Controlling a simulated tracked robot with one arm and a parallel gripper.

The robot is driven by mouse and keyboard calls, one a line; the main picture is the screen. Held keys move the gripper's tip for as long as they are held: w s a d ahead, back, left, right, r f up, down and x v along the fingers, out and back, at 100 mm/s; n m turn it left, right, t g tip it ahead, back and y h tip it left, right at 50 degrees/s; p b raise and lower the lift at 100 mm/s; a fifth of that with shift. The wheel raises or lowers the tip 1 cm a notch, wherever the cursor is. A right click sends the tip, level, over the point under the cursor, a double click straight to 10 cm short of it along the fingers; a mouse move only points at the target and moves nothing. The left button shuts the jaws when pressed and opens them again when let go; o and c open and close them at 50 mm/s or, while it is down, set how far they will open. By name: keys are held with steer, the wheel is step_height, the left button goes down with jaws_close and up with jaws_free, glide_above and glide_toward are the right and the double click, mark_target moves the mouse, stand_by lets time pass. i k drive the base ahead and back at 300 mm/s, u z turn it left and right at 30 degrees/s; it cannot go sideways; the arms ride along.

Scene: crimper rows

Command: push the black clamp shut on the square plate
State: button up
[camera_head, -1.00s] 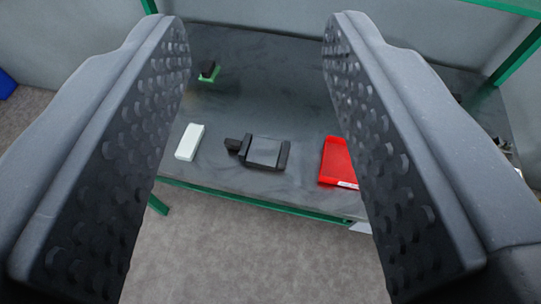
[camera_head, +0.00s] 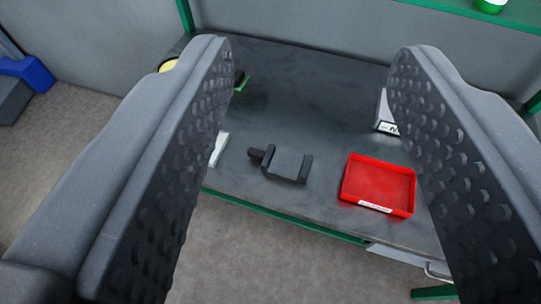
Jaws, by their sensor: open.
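The square plate (camera_head: 286,164) is a grey flat piece between dark upright sides, lying on the dark table top. The black clamp (camera_head: 258,154) is a small dark block joined at its left side. At this distance I cannot tell how far it stands from the plate. My gripper (camera_head: 318,45) is open and empty. Its two textured fingers stand wide apart at the left and right, nearer the camera, with the plate and clamp seen between them. Nothing touches the clamp.
A red tray (camera_head: 378,187) with a white label is right of the plate. A white block (camera_head: 219,148) is partly hidden by the left finger. A small green-edged piece (camera_head: 241,82) lies behind it. A light grey labelled box (camera_head: 386,113) is at the back right. The table (camera_head: 310,85) has bare room behind the plate.

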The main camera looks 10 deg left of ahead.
mark_target(266, 157)
steer(key=z, duration=0.05)
steer(key=k, duration=0.55)
steer(key=u, duration=0.6)
steer(key=i, duration=1.4)
steer(key=z, duration=0.45)
